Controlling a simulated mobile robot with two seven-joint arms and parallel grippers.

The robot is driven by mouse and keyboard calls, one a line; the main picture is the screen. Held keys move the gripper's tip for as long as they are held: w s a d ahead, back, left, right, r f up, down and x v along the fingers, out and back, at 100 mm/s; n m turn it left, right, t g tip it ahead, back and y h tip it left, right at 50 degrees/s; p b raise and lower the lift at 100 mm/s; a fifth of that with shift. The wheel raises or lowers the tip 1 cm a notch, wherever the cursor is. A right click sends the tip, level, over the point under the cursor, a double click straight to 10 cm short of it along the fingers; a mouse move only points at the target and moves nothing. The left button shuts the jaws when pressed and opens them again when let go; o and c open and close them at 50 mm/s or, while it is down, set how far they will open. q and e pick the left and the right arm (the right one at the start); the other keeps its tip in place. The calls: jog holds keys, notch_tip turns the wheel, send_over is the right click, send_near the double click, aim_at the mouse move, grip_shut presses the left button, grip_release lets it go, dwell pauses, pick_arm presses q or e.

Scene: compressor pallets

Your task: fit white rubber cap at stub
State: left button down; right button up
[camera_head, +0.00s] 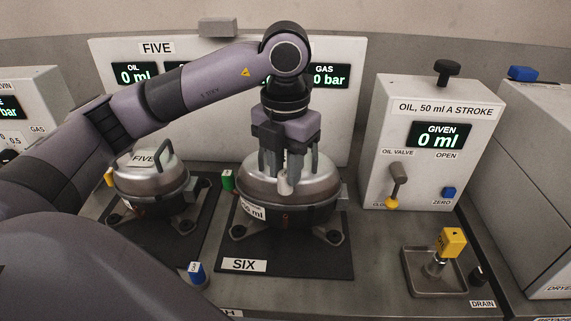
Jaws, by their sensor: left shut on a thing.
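My left gripper (288,168) points down over the compressor on the pallet marked SIX (299,260). Its fingers are shut on a small white piece, which looks like the white rubber cap (285,186), at the top front of the silver compressor (258,190). The stub beneath is hidden by the cap and fingers, so I cannot tell whether the cap sits on it or just above it. A label ending in "ml" is on the compressor's front left. My right gripper is not in view.
Compressor FIVE (150,185) stands at left. A green cap-like piece (227,180) is beside compressor SIX. At right are the oil dispenser (385,130) and a metal tray (420,283) with a yellow-topped fitting (453,241). A blue piece (196,272) lies near the front.

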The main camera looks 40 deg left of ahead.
pick_arm(q)
jog(key=b, duration=0.5)
send_over(285, 216)
jog(key=shift+f, duration=2.9)
jog(key=shift+f+b, duration=1.4)
jog(key=shift+f, duration=0.15)
jog(key=c, duration=0.8)
grip_release()
jog(key=shift+r, duration=0.1)
jog(key=shift+d+r+p, duration=0.1)
jog(key=shift+r+p, duration=0.4)
jog(key=shift+r, duration=3.1)
jog(key=shift+s+f, duration=0.1)
